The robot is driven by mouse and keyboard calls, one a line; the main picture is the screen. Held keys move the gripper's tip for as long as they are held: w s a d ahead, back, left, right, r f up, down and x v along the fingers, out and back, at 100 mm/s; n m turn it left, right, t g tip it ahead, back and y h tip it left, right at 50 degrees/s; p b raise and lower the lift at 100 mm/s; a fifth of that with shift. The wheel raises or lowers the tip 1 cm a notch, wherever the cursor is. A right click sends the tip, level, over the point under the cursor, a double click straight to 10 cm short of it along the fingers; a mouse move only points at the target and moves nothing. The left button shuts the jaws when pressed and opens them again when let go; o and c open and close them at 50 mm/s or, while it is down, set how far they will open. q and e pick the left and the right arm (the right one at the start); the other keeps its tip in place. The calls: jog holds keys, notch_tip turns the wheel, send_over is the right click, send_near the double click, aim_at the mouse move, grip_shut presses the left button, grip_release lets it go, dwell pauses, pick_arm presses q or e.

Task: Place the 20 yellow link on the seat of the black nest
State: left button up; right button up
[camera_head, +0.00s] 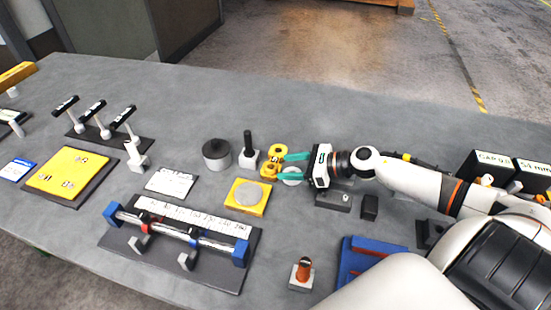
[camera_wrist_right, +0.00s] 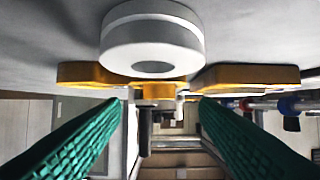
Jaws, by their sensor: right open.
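The yellow link (camera_head: 269,170) has two rounded ends and lies on the table in the head view. The fingers also show in the wrist view (camera_wrist_right: 160,106). A white round piece (camera_wrist_right: 153,42) sits close to the link on the gripper's side. I cannot tell which dark object is the black nest; a dark round piece (camera_head: 216,155) stands left of the link. My left gripper is out of view.
A white block with a black post (camera_head: 249,142) stands just left of the link. A yellow plate with a grey disc (camera_head: 246,195) lies in front. A rail fixture (camera_head: 180,232), a small black block (camera_head: 369,207) and a blue tray (camera_head: 352,254) are nearer. The table behind is clear.

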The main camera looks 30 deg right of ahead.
aim_at(267, 166)
jog(key=shift+p+x, duration=0.55)
jog(key=shift+x, duration=1.25)
grip_shut()
jog(key=shift+r, duration=0.15)
